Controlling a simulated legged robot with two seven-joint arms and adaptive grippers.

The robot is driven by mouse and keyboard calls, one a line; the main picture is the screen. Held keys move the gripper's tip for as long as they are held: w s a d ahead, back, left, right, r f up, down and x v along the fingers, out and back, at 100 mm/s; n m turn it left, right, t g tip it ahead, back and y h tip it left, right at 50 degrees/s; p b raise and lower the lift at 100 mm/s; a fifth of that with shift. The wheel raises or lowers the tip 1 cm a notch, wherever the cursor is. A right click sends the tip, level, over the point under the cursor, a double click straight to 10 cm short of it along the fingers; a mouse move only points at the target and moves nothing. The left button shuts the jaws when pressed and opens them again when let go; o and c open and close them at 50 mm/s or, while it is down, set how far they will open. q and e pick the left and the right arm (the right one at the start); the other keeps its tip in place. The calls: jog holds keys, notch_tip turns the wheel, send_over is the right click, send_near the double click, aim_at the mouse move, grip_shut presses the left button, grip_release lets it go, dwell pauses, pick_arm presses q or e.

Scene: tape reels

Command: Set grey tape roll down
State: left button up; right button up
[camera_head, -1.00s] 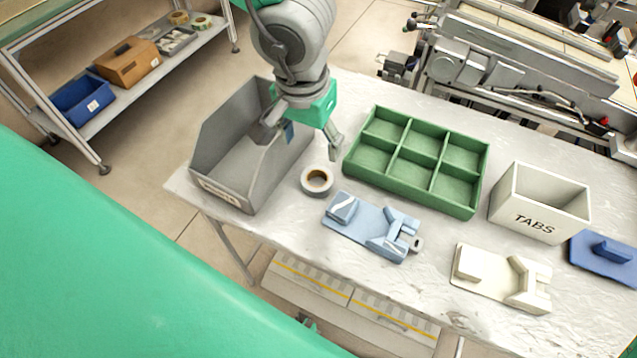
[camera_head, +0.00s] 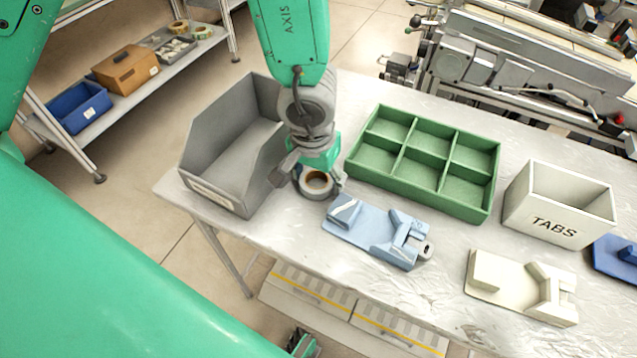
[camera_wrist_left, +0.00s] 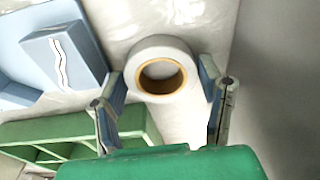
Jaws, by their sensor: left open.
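The grey tape roll (camera_head: 317,185), with a brown core, lies flat on the table between the grey open bin and the blue fixture. It also shows in the left wrist view (camera_wrist_left: 161,47). My left gripper (camera_head: 318,184) is open over the roll, its fingers on either side of it. In the left wrist view the open fingers (camera_wrist_left: 163,95) stand apart, with a gap between the roll and the right finger. Whether the left finger touches the roll I cannot tell. My right gripper is not in view; a green arm part of mine fills the lower left.
The grey bin (camera_head: 199,184) stands close left of the roll, the blue fixture (camera_head: 352,237) close below right. A green divided tray (camera_head: 432,188) lies to the right, then a white TABS box (camera_head: 540,229) and a cream fixture (camera_head: 507,295).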

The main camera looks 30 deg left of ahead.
pick_arm(q)
jog(key=c, duration=0.9)
jog(key=shift+r, duration=0.1)
